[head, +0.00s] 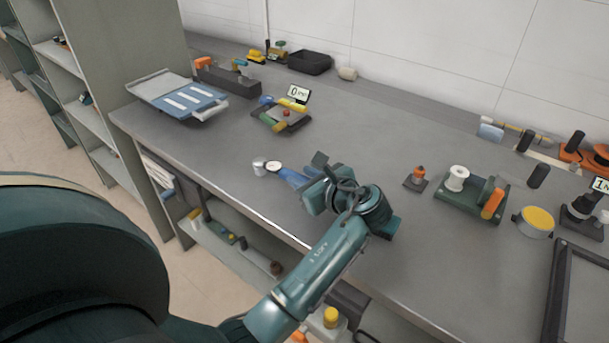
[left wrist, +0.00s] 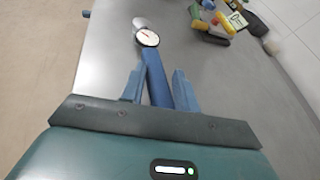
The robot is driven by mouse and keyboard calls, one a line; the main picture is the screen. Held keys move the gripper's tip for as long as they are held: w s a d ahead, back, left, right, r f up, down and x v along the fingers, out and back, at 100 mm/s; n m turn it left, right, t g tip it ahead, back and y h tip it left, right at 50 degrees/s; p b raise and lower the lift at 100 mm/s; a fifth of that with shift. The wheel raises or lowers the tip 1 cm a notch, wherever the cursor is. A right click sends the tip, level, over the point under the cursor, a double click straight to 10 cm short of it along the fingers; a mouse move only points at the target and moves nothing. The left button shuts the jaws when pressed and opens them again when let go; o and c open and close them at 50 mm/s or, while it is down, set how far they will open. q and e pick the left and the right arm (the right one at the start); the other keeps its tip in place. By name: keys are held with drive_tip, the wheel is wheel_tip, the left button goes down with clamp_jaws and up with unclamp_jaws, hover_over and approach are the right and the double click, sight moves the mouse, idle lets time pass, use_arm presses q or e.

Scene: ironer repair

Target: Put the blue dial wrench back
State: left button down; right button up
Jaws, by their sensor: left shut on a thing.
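The blue dial wrench (head: 289,176) has a blue handle, a round white dial and a metal head. In the left wrist view its blue handle (left wrist: 156,76) runs forward from between my fingers, with the dial and the metal head at the far end. My left gripper (head: 313,184) is shut on the handle, and its light blue fingers (left wrist: 158,88) flank it in the left wrist view. The wrench is over the front part of the grey bench (head: 220,160); I cannot tell whether it touches the top. The handle's near end is hidden by the gripper. My right gripper is not in view.
A dark block with tools (head: 228,82) and a blue-grey tray (head: 178,96) are at the back left. A small stand with a display (head: 283,116) is behind the wrench. A spool fixture (head: 470,195) and a yellow-topped tin (head: 536,221) stand right.

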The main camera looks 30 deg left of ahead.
use_arm(q)
drive_tip(key=shift+f, duration=0.5)
drive_tip(key=c, duration=1)
unclamp_jaws()
drive_tip(key=shift+o, duration=0.2)
